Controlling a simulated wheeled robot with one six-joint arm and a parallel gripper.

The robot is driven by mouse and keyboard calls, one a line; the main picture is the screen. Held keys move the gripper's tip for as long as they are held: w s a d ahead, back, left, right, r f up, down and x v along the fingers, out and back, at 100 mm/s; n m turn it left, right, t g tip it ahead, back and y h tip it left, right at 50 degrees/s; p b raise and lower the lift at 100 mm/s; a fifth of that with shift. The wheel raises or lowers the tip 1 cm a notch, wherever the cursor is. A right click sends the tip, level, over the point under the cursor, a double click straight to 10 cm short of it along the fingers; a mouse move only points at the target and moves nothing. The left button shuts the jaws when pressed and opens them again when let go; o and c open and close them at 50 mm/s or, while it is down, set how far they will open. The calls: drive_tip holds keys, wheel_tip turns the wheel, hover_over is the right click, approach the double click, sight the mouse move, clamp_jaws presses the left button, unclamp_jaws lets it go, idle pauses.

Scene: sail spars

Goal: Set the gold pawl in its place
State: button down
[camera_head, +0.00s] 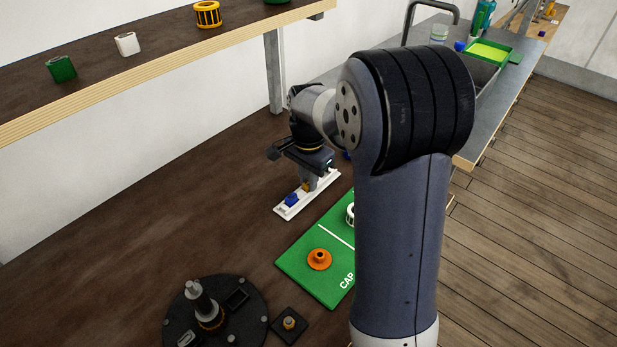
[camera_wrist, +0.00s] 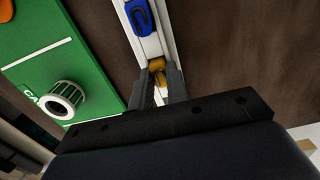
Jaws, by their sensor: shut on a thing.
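The gold pawl (camera_wrist: 157,64) shows between my fingertips in the wrist view, at the white rail-like holder (camera_wrist: 173,37). My gripper (camera_wrist: 159,82) is shut on it, and the fingers hide part of it. I cannot tell whether the pawl is clear of the holder. A blue pawl (camera_wrist: 139,17) lies further along the same holder. In the head view my gripper (camera_head: 309,183) points down over the white holder (camera_head: 287,211), with the blue pawl (camera_head: 291,199) beside it. A round dark base (camera_head: 255,301) with an upright grey post stands at the front left.
A green mat (camera_head: 297,271) marked CAP carries an orange flanged cap (camera_head: 319,259) and a white one (camera_head: 350,213), partly behind my arm. A small black square block (camera_head: 289,325) with a gold knob sits beside the round base. A shelf (camera_head: 160,72) holds several rings. Bare bench lies left.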

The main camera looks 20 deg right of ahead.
drive_tip(key=c, duration=1.3)
unclamp_jaws()
drive_tip(key=shift+r, duration=0.1)
wheel_tip(320, 180, up, 11)
drive_tip(key=shift+f, duration=0.2)
wheel_tip(320, 180, down, 11)
drive_tip(key=shift+r, duration=0.55)
